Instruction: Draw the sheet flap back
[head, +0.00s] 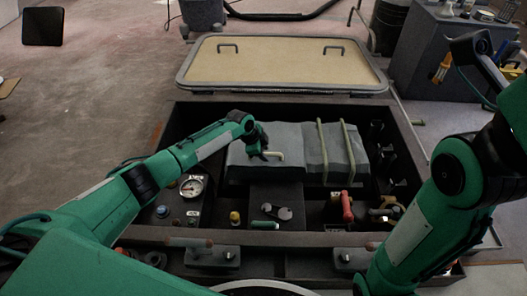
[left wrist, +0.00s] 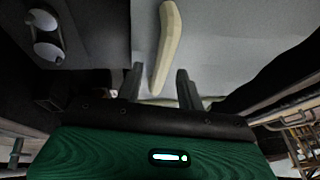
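A grey sheet (head: 270,138) lies over a block-shaped load in the dark open compartment, with its flap on the left part. A cream bar handle (head: 274,155) sits on the flap and shows large in the left wrist view (left wrist: 167,40). My left gripper (head: 262,152) is at this handle. In the left wrist view its two fingers (left wrist: 159,88) stand apart on either side of the bar, with gaps visible, so it is open around the handle. What lies under the sheet is hidden. My right arm stands at the right; its gripper is not visible.
Two cream straps (head: 335,152) cross the load to the right of the handle. A pressure gauge (head: 192,187), a wrench (head: 277,212) and a red-handled valve (head: 347,206) are in the compartment's front part. A raised tan lid (head: 282,66) is behind. Open floor lies at left.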

